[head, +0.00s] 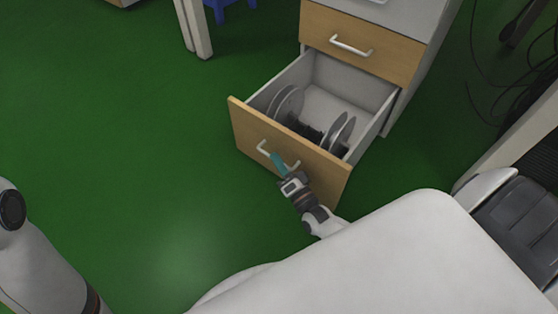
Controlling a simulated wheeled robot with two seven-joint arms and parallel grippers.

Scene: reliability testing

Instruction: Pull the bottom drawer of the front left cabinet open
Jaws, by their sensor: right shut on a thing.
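The cabinet (402,108) stands at the upper right with light wood fronts and white handles. Its bottom drawer (322,180) is pulled well out, and round disc-like things and a dark item show inside. The drawer's white handle (263,148) runs across its front. My right gripper (279,164) is at the middle of this handle, shut on it, with teal fingers over the bar. My left arm shows at the lower left, but its gripper is out of the picture.
The closed drawer above (362,52) has its own handle. Green floor lies free to the left. White table legs (194,28) and a blue stool (222,8) stand at the top. Dark cables (510,85) hang at the right.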

